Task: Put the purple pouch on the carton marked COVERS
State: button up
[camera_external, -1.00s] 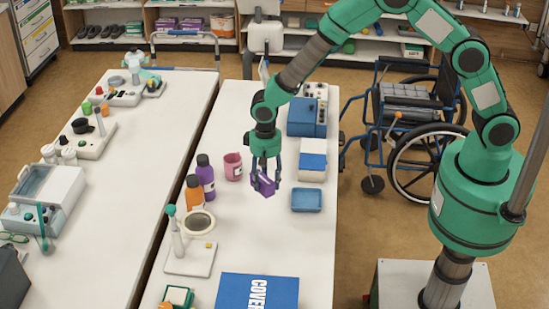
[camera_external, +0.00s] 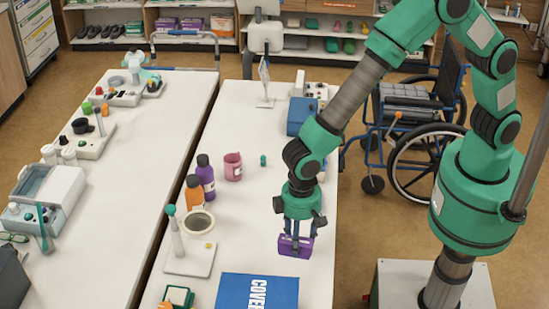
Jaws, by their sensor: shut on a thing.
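The purple pouch (camera_external: 295,247) is held by my gripper (camera_external: 297,236), whose fingers are shut on it. The pouch is in the air over the near right part of the white table, just behind the carton as seen in the picture. The blue carton marked COVERS (camera_external: 255,292) lies at the table's near edge; its lower part is cut off by the frame, and nothing shows on its top. The pouch appears apart from the carton.
A white stand with a green-topped handle (camera_external: 188,258) and a small green box (camera_external: 179,297) sit left of the carton. Orange (camera_external: 194,190) and purple (camera_external: 205,178) bottles, a pink mug (camera_external: 232,166) and a blue box (camera_external: 301,117) stand farther back. A wheelchair (camera_external: 425,140) is right of the table.

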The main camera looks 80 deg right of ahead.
jog(key=s+a+r+n, duration=0.1)
jog(key=s+a, duration=0.3)
jog(key=a, duration=0.1)
jog(key=shift+s+n, duration=0.2)
jog(key=shift+n, duration=0.1)
jog(key=shift+w, duration=0.1)
send_over(260, 296)
jog(key=shift+f+p, duration=0.4)
jog(key=shift+f, duration=0.35)
jog(key=shift+f, duration=1.75)
jog(key=shift+f, duration=0.15)
jog(key=o, duration=1.2)
